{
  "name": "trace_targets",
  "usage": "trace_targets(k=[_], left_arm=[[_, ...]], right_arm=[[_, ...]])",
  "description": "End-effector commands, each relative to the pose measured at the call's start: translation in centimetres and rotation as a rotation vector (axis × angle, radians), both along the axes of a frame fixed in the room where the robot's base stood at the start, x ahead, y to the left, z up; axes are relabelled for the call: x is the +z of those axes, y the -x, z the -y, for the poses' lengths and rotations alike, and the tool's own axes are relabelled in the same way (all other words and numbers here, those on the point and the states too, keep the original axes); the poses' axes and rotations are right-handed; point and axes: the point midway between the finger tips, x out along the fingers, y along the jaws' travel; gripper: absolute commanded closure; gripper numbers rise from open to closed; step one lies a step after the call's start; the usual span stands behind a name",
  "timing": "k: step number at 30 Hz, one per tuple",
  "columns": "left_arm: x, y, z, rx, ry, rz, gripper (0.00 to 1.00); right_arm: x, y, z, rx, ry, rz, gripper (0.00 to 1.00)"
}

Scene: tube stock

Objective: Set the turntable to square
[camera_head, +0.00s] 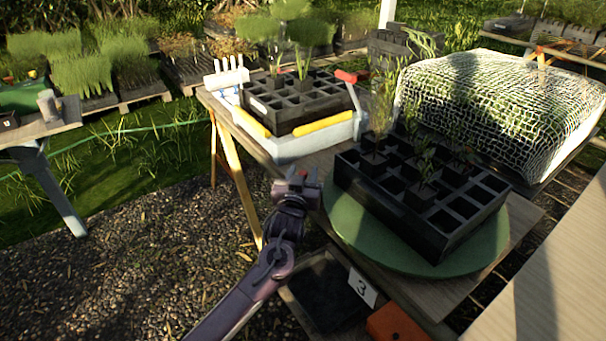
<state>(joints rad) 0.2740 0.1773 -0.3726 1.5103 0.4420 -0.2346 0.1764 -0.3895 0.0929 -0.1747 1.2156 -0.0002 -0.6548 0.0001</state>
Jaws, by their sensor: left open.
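The turntable (357,242) is a green round disc on the wooden table, at the right of the view. A black cell tray (385,213) with several seedlings sits on it, turned at an angle to the table edges. My left gripper (297,179) is open and empty, just left of the tray and the disc's left rim. I cannot tell whether it touches the rim. My right gripper is not in view.
Behind stands a second black cell tray (294,121) on a white holder with yellow bars (324,122). A netted mound (500,110) is at the right. A dark bin marked 3 (318,295) and an orange block (394,324) are in front. Gravel lies left of the table.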

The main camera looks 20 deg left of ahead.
Motion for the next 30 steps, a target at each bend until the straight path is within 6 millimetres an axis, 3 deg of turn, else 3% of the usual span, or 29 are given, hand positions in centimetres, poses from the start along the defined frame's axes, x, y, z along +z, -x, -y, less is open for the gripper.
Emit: trace_targets(k=[9, 19, 30], left_arm=[[-0.01, -0.37, -0.06, 0.000, 0.000, -0.001, 0.59], [-0.03, -0.35, -0.05, 0.000, 0.000, -0.001, 1.00], [-0.02, -0.13, -0.11, 0.005, 0.000, -0.002, 1.00]], right_arm=[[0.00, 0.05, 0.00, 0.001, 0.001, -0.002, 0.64], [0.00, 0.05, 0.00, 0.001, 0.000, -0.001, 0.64], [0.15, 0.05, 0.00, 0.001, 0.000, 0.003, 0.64]])
